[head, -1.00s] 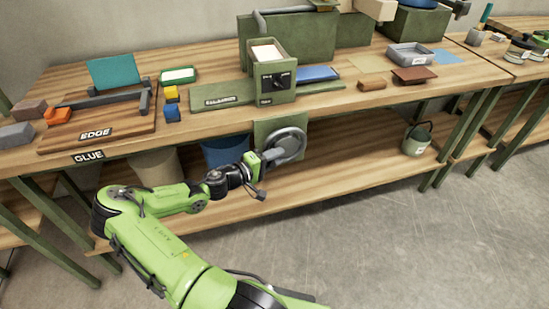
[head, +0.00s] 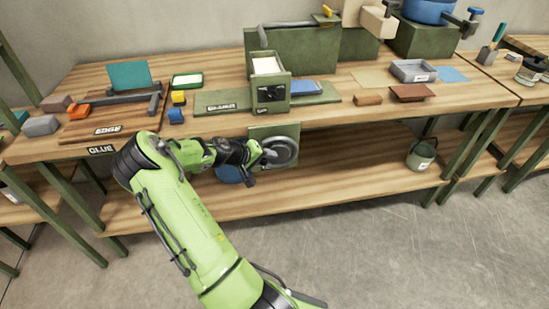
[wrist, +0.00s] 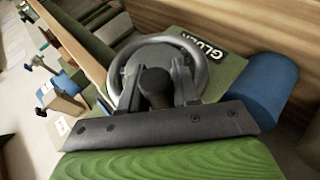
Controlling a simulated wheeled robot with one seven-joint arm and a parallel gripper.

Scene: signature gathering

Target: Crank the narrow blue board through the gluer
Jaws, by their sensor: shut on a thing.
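The gluer (head: 270,92) is a green box with a dark front panel, standing on a flat green bed on the bench. The narrow blue board (head: 306,87) lies flat on the bed at the gluer's right side; whether its left end is inside the box is hidden. The grey crank wheel (head: 292,153) sits on a green plate below the bench edge, and its rim shows in the wrist view (wrist: 196,58). My gripper (head: 266,157) is at the wheel's left side. In the wrist view my gripper (wrist: 157,84) is shut on the wheel's dark knob (wrist: 155,80).
A blue bin (head: 229,174) stands on the lower shelf, partly behind my arm. The edge fixture (head: 108,123) with a teal board (head: 130,75) is at the left. A grey tray (head: 412,73) and brown pieces lie to the right. The floor in front is clear.

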